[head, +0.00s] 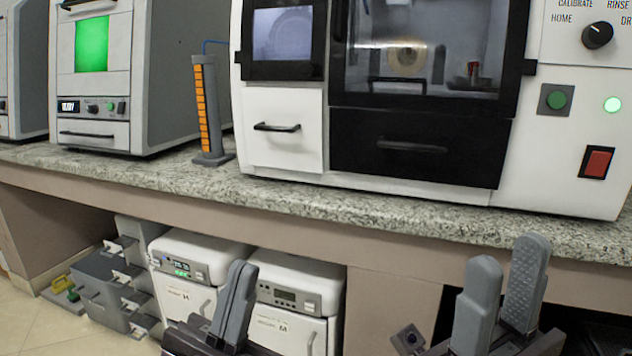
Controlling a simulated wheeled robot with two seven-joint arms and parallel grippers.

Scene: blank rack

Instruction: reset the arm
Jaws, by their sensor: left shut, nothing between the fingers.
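My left gripper (240,270) is at the bottom of the head view, left of the middle. Its grey fingers are together with nothing between them. It is in front of the white units under the counter. My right gripper (507,258) is at the lower right. Its two grey fingers point up and stand apart, with no object visible between them. Its fingertips overlap the counter's front edge in the picture. Both arms are mostly out of view below.
A granite counter (330,210) crosses the view, bearing a large white machine (284,112), a box with a green screen (185,70) and an orange-marked column (206,110). Below are two white units (200,250) (300,275) and grey drawers (103,285). Floor (30,325) shows at lower left.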

